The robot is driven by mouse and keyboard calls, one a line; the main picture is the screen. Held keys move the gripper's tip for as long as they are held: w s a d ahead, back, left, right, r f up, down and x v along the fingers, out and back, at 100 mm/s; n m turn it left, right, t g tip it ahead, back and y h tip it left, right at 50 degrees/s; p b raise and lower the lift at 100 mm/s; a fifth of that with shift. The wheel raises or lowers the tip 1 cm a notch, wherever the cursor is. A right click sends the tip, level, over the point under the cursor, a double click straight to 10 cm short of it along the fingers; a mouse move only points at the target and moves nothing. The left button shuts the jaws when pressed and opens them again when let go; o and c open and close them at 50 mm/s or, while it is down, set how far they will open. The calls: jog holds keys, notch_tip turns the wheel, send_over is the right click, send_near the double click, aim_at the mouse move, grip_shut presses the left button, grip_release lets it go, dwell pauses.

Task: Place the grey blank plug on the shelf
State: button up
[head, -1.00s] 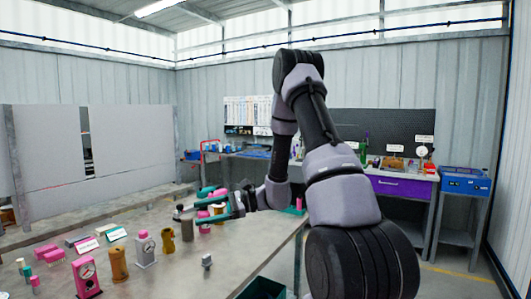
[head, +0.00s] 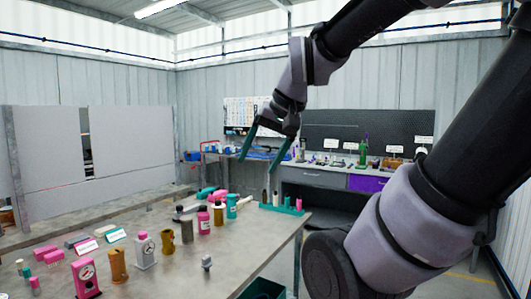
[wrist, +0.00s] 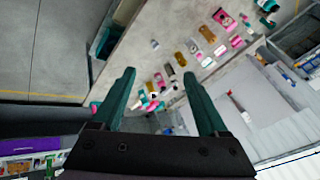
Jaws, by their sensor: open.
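A small grey piece, likely the grey blank plug (head: 207,262), stands alone near the right front part of the grey table (head: 240,243). It also seems to show in the wrist view as a small pale piece (wrist: 155,44). My gripper (head: 259,165) is raised above the far end of the table, pointing down, with its teal fingers apart and nothing between them. In the wrist view my gripper (wrist: 159,73) is also spread and empty, well away from the plug. I cannot tell for certain which surface is the shelf.
Pink, brown and teal pump parts (head: 145,250) and bottles (head: 231,206) crowd the table's left and middle. A teal rack (head: 282,208) stands at its far right corner. A dark green bin (head: 262,289) is below the edge. A workbench (head: 330,177) stands behind.

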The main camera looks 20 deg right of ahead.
aim_at(208, 259)
jog(key=shift+o, duration=0.4)
jog(key=shift+s+d+r+t+h, duration=0.3)
jog(key=shift+s+d+r+t, duration=0.1)
jog(key=shift+d+r+t, duration=0.15)
jog(key=w+a+f+m+g+y, duration=0.65)
jog(key=w+a+f+y, duration=0.5)
jog(key=w+f, duration=0.45)
jog(key=w+f+m+t+y, duration=0.35)
jog(key=w+f+m, duration=0.25)
jog(key=w+f, duration=0.3)
jog(key=w+d+f+m+t+h, duration=0.2)
jog(key=d+f+m+t, duration=0.1)
jog(key=f, duration=0.4)
jog(key=w+d+f+m+t+h, duration=0.1)
jog(key=d+f+m+t+h, duration=0.1)
jog(key=f, duration=0.6)
jog(key=w+d+f+m+t+h, duration=0.2)
jog(key=d+f+m+t, duration=0.2)
jog(key=f+m, duration=0.3)
jog(key=shift+w+d+f+t, duration=0.1)
jog(key=shift+w+f+t, duration=0.2)
jog(key=shift+t, duration=0.45)
jog(key=x, duration=0.4)
jog(key=shift+w, duration=0.3)
jog(key=shift+x, duration=3.05)
jog(key=shift+r, duration=0.15)
jog(key=c, duration=1.3)
grip_shut()
